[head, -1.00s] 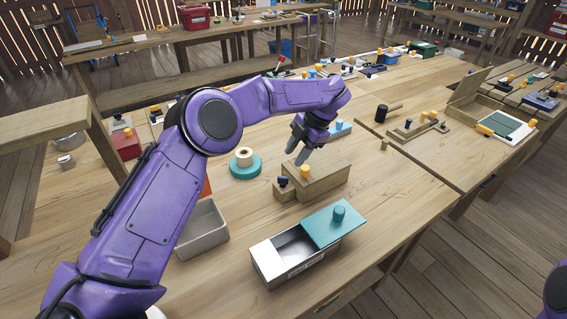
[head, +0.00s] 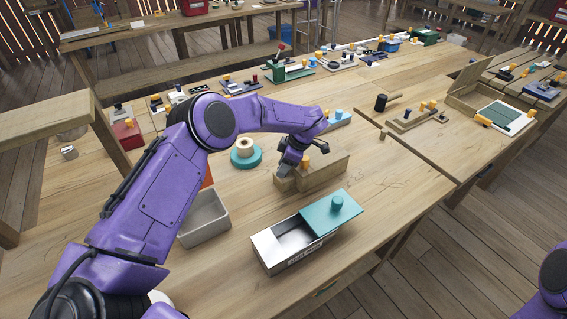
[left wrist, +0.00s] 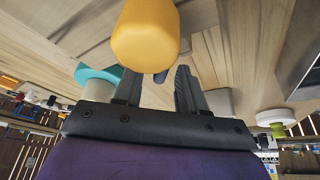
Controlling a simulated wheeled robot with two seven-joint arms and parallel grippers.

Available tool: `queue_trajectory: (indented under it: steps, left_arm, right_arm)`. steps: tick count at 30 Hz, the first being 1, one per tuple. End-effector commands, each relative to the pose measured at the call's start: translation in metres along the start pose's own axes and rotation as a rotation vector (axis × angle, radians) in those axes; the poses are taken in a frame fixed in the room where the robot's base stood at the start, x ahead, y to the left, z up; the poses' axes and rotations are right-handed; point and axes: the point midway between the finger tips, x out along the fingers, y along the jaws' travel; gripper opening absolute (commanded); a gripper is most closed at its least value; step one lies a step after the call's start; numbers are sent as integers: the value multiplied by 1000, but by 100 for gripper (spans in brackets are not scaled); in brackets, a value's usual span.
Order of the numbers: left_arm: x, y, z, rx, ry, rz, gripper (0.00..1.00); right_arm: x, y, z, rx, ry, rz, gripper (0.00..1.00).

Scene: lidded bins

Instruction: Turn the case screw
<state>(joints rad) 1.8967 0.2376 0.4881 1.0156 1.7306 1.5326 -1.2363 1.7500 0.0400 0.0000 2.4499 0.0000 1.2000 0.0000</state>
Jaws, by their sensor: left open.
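A wooden case (head: 328,174) stands on the bench, with a yellow knob (head: 306,162) on it and a smaller wooden block (head: 285,185) at its left end. My left gripper (head: 289,166) points down over this left end and hides part of it. In the left wrist view the yellow knob (left wrist: 145,35) looms large, close in front of the gripper. The open left fingers (left wrist: 157,84) stand apart, with a small dark blue knob (left wrist: 160,77) showing between them. I cannot tell whether they touch it. My right gripper is out of view.
A metal box (head: 285,250) with a sliding teal lid (head: 333,212) stands in front of the case. A grey open bin (head: 205,220) is to the left, and a teal ring with a tape roll (head: 246,160) behind.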

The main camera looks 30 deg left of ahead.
Motion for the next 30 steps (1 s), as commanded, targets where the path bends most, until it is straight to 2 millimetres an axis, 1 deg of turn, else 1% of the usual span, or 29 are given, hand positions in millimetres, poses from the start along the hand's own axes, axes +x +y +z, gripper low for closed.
queue_trajectory:
  steps: [7, 8, 9, 11, 20, 26, 30]
  left_arm:
    - [2, 0, 0, -1, 0, 0, 40]
    - [2, 0, 0, -1, 0, 0, 31]
    - [2, 0, 0, -1, 0, 0, 18]
    - [2, 0, 0, -1, 0, 0, 0]
    - [2, 0, 0, -18, -1, -6, 0]
    - [4, 1, 1, -97, -2, -39, 0]
    - [5, 1, 1, -190, -2, -78, 0]
  right_arm:
    - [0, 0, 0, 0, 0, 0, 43]
    - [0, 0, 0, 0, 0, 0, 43]
    - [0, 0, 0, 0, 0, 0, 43]
    - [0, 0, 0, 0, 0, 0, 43]
    - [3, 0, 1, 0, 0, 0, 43]
    - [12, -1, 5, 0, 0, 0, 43]
    - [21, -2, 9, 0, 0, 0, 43]
